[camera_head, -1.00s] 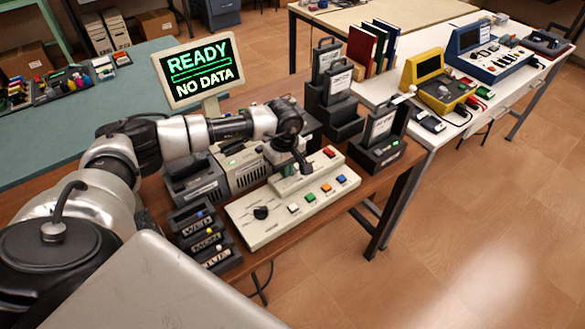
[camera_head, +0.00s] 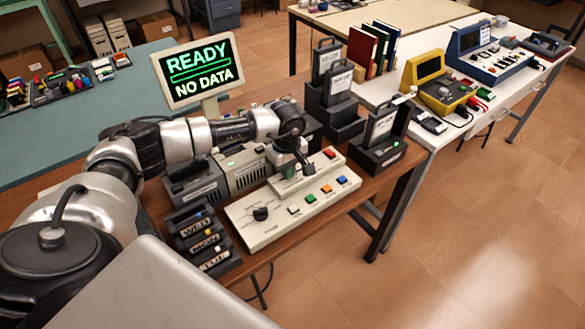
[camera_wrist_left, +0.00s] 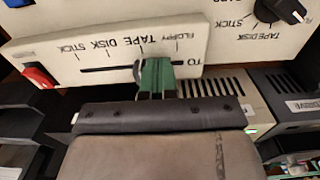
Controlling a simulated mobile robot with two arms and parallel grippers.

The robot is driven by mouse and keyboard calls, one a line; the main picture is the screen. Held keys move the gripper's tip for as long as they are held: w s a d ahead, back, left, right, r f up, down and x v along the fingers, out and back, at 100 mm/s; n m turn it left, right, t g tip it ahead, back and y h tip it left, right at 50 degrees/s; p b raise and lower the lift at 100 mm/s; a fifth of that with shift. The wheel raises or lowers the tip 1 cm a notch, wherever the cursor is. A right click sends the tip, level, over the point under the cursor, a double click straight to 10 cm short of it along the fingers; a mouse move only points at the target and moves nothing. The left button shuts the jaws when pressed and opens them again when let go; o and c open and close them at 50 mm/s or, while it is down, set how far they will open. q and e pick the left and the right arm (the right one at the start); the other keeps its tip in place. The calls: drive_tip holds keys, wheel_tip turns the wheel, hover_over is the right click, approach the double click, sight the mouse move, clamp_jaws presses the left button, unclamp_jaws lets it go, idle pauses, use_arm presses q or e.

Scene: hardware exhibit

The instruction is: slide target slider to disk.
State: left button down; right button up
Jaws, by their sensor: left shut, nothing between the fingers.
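The console (camera_head: 262,222) has a raised strip with the target slider's slot. In the left wrist view this strip (camera_wrist_left: 40,52) carries the labels STICK, DISK, TAPE and FLOPPY above a dark slot (camera_wrist_left: 100,69). A greyish rounded piece (camera_wrist_left: 138,72), likely the slider knob, is near the TAPE mark, to the right of the DISK mark. My left gripper (camera_head: 306,168) is at the strip. Its greenish fingertips (camera_wrist_left: 156,80) are shut with nothing between them, just right of that piece; contact is unclear. The fingers partly hide the slot.
A dial (camera_head: 261,213) and coloured buttons (camera_head: 310,198) are on the console's lower face. A red button (camera_wrist_left: 40,76) is at the strip's end. Black holders (camera_head: 380,155) and a drive unit (camera_head: 240,168) stand close by. The monitor (camera_head: 197,72) reads READY, NO DATA.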

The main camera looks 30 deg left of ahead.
use_arm(q)
drive_tip(key=shift+w+d+b, duration=0.3)
drive_tip(key=shift+w+b, duration=0.2)
drive_tip(key=shift+w, duration=0.15)
drive_tip(key=shift+w+d+b, duration=0.25)
drive_tip(key=shift+w+b, duration=0.25)
drive_tip(key=shift+w, duration=0.15)
drive_tip(key=shift+s+a, duration=0.1)
drive_tip(key=shift+s, duration=0.15)
idle(0.5)
drive_tip(key=shift+r, duration=0.1)
drive_tip(key=shift+r+p, duration=2)
drive_tip(key=shift+r, duration=1.5)
drive_tip(key=shift+f, duration=0.1)
